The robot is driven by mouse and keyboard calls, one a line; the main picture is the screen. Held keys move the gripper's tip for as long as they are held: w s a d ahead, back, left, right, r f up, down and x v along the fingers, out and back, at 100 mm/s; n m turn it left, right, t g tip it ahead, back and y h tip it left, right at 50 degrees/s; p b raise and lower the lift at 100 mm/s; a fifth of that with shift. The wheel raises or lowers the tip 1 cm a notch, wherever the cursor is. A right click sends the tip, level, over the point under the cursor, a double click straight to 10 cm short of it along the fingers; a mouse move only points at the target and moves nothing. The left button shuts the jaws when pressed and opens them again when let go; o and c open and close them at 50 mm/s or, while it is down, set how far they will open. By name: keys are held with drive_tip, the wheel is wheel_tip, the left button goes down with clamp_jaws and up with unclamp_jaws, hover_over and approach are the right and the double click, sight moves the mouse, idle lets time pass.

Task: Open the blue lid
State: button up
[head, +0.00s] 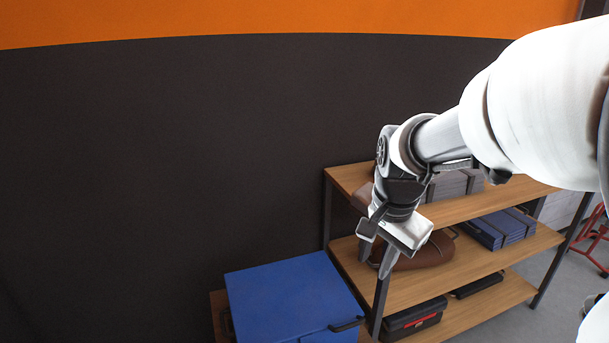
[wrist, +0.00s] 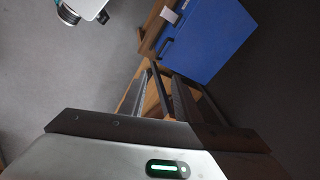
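The blue lid (head: 290,298) is at the bottom of the head view, lying flat and seemingly closed on a box whose lower part is mostly out of view. A dark handle (head: 347,324) shows near its right front edge. The blue box also shows at the upper right of the wrist view (wrist: 208,42), beyond my fingers. My gripper (head: 377,262) points down, above and to the right of the lid, in front of the shelf. Its two fingers are apart with nothing seen between them; they also show in the wrist view (wrist: 156,85). It appears clear of the lid.
A wooden shelf unit (head: 470,265) with dark posts stands right beside the blue box. It holds brown bags (head: 420,255), blue cases (head: 497,229) and a black-and-red toolbox (head: 413,320). A dark wall is behind. Grey floor (wrist: 85,60) shows in the wrist view.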

sight(351, 324)
drive_tip(key=w+f+m+b, duration=0.1)
drive_tip(key=w+f+b, duration=0.2)
drive_tip(key=f, duration=0.7)
drive_tip(key=w+f+m+b, duration=0.2)
drive_tip(key=w+f+b, duration=0.1)
drive_tip(key=f, duration=0.7)
drive_tip(key=w+f+m+g+b, duration=0.1)
drive_tip(key=w+f+b, duration=0.1)
drive_tip(key=f, duration=0.8)
drive_tip(key=shift+w+a+y+b, duration=0.15)
drive_tip(key=shift+w+y+b, duration=0.15)
drive_tip(key=shift+w+b, duration=0.15)
clamp_jaws()
